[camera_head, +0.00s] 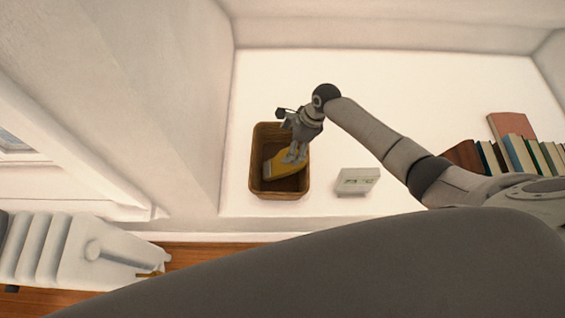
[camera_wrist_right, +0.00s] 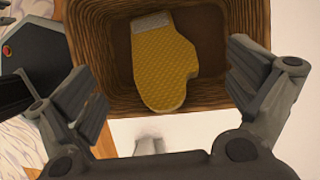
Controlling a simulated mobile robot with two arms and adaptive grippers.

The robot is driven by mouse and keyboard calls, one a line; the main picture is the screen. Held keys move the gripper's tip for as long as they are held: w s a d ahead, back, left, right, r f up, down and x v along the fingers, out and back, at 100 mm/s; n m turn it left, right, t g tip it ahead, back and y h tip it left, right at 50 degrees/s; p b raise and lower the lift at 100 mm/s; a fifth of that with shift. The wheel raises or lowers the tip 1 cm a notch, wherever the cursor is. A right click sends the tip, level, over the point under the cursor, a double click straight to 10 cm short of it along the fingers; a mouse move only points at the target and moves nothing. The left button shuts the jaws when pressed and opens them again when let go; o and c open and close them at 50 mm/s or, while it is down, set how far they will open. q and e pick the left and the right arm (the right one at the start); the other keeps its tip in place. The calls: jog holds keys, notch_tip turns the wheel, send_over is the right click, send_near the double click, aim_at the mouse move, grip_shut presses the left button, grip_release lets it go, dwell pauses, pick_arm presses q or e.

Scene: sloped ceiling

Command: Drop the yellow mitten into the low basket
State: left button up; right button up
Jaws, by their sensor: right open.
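The yellow mitten (camera_head: 288,162) lies in the low brown basket (camera_head: 256,150). In the right wrist view the whole mitten (camera_wrist_right: 164,62) shows, its grey cuff at the top and its thumb to the right, inside the basket (camera_wrist_right: 92,45). My right gripper (camera_head: 294,155) is over the basket and partly covers the mitten in the head view. In the wrist view its fingers (camera_wrist_right: 168,85) are spread wide with nothing between them, apart from the mitten. My left gripper is not in view.
The basket stands on a white ledge (camera_head: 400,90) against a wall. A small white device (camera_head: 357,180) with a display stands right of the basket. Several books (camera_head: 520,155) stand farther right. A white radiator (camera_head: 75,250) is at lower left.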

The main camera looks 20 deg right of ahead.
jog(key=w+v, duration=0.1)
jog(key=v, duration=1)
jog(key=shift+s+r, duration=0.25)
jog(key=shift+s, duration=0.25)
jog(key=shift+d, duration=0.1)
